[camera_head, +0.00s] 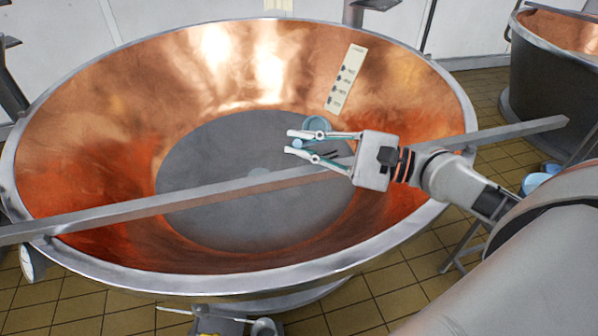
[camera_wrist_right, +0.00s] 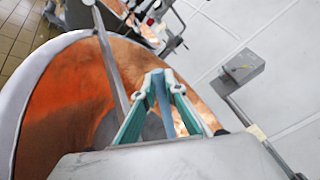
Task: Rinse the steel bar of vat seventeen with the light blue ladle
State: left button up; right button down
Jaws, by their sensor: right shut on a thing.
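The large copper vat (camera_head: 110,110) has a steel rim and a grey round area at its bottom. The steel bar (camera_head: 130,208) lies across it from the left rim to past the right rim; it also shows in the right wrist view (camera_wrist_right: 112,70). My right gripper (camera_head: 292,147) is inside the vat's outline above the grey area, by the bar's far side. It is shut on the light blue ladle (camera_head: 317,123), whose round bowl shows just beyond the fingers. In the right wrist view, a blue part of the ladle (camera_wrist_right: 161,92) sits between the fingertips (camera_wrist_right: 162,78). My left gripper is out of view.
A pale marked strip (camera_head: 346,80) is on the vat's far inner wall. Another copper vat (camera_head: 545,75) stands at the right. Blue containers (camera_head: 538,182) are at the right, partly behind my arm. A grey box (camera_wrist_right: 243,65) is on the wall. Tiled floor (camera_head: 60,305) surrounds the vat.

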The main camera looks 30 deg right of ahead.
jog(key=w+d+r+m+p, duration=0.3)
jog(key=d+r, duration=0.1)
jog(key=r, duration=0.3)
jog(key=w+d+r+m+p, duration=0.2)
jog(key=w+d+r+m, duration=0.2)
jog(key=r, duration=0.3)
jog(key=w+d+r+m+p, duration=0.3)
jog(key=d+r+m, duration=0.1)
jog(key=r, duration=0.3)
jog(key=shift+w+r+p, duration=0.25)
jog(key=shift+p, duration=0.1)
jog(key=shift+f, duration=0.1)
